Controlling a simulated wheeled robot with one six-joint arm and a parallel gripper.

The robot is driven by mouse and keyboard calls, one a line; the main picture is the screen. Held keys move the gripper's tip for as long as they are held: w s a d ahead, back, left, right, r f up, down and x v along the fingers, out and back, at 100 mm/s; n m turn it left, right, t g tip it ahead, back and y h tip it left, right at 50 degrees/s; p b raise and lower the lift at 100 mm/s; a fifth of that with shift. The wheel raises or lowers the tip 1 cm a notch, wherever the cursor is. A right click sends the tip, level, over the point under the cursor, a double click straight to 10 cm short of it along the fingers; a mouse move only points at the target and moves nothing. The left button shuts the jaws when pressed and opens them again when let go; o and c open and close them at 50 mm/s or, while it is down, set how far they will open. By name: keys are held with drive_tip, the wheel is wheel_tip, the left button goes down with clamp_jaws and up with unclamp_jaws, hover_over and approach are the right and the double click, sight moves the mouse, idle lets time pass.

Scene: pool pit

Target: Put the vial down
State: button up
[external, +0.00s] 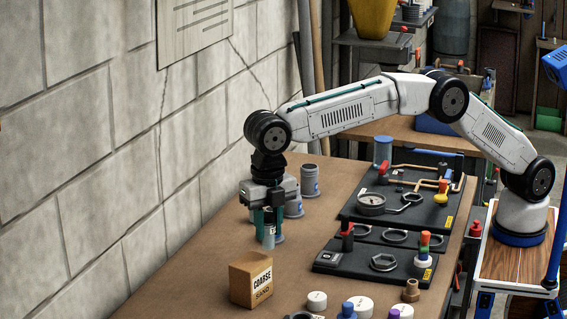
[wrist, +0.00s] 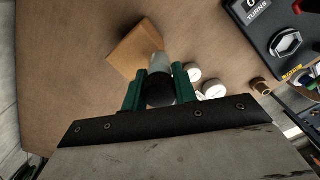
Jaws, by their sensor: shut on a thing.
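My gripper (external: 268,221) points straight down over the brown bench, near the block wall. Its green fingers are shut on a small clear vial (external: 269,238), which hangs upright below the fingertips. I cannot tell whether its base touches the bench. In the wrist view the vial (wrist: 157,62) shows between the green fingers (wrist: 160,88), with a dark round end nearest the camera.
A tan box marked COARSE SAND (external: 250,279) stands in front of the vial. Grey cups (external: 310,180) stand behind the gripper. White-lidded jars (external: 317,300) are at the front edge. Black fixture panels (external: 372,255) lie to the right. Bench left of the gripper is bare.

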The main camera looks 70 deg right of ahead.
drive_tip(key=shift+f, duration=0.95)
drive_tip(key=shift+f, duration=0.2)
drive_tip(key=o, duration=1)
drive_tip(key=shift+c, duration=0.2)
drive_tip(key=shift+r, duration=0.15)
